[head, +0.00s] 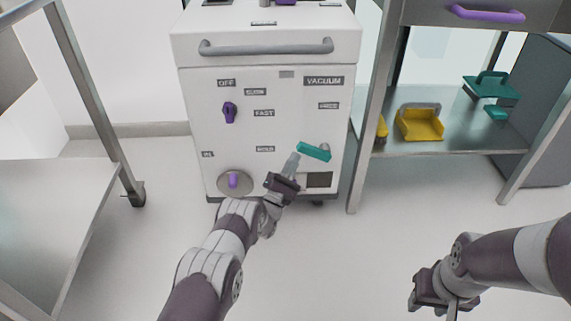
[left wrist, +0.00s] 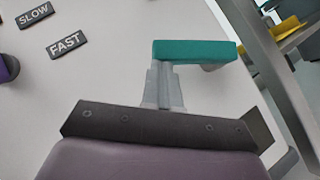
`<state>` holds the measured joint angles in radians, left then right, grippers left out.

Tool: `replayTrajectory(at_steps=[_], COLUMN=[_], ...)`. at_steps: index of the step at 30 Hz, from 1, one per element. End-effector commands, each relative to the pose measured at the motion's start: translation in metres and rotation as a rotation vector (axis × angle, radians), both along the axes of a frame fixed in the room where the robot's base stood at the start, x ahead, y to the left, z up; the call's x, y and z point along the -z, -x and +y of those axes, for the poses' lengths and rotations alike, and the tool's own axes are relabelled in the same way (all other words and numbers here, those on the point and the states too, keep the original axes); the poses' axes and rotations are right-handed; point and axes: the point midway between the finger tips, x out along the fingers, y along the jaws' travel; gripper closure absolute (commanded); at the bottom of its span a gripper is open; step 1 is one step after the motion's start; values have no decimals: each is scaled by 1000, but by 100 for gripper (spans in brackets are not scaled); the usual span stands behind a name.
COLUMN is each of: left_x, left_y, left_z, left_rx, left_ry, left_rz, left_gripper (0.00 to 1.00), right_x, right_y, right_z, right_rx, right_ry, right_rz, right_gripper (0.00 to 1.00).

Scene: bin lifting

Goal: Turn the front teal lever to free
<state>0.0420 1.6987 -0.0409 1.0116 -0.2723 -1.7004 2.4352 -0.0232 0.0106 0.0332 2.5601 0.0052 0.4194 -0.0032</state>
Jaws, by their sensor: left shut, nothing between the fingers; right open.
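The teal lever (head: 314,152) is on the front face of the white cabinet (head: 290,125), toward its lower right. It points left from its pivot and tilts slightly upward at the pivot's left side. In the left wrist view the teal lever (left wrist: 194,50) lies just beyond the fingertips. My left gripper (head: 292,163) is shut and empty, its tips at the lever's left end; whether they touch it I cannot tell. The left fingers also show in the left wrist view (left wrist: 163,85). My right gripper (head: 440,306) is open and empty, low at the right, far from the cabinet.
The cabinet also has a purple knob (head: 230,112), a lower purple handle (head: 233,180) and a grey bar handle (head: 265,47). A metal shelf (head: 450,140) at right holds yellow (head: 420,124) and teal (head: 490,86) items. A metal table (head: 60,190) stands at left. Floor between is clear.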

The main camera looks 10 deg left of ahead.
Motion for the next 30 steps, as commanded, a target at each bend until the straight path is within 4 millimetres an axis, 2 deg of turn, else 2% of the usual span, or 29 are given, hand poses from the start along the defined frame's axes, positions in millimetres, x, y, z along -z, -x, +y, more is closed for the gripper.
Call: replayTrajectory(at_steps=[1,5,15,24,30], left_x=[-12,-25,-58,-77,-84], left_y=[0,-1,-5,-10,-13], left_z=[-1,-4,-16,-34,-47], left_rx=[-1,-1,-2,-1,-1], left_ry=[1,2,-300,-566,-712], left_rz=[-1,-2,85,161,203], left_gripper=[100,100,100,100,100], right_x=[-12,-25,-69,-103,-114], right_y=[0,0,0,0,0], right_z=[0,0,0,0,0], right_rx=[0,0,0,0,0], right_ry=[0,0,0,0,0], right_rz=[0,0,0,0,0], right_gripper=[57,57,57,57,57])
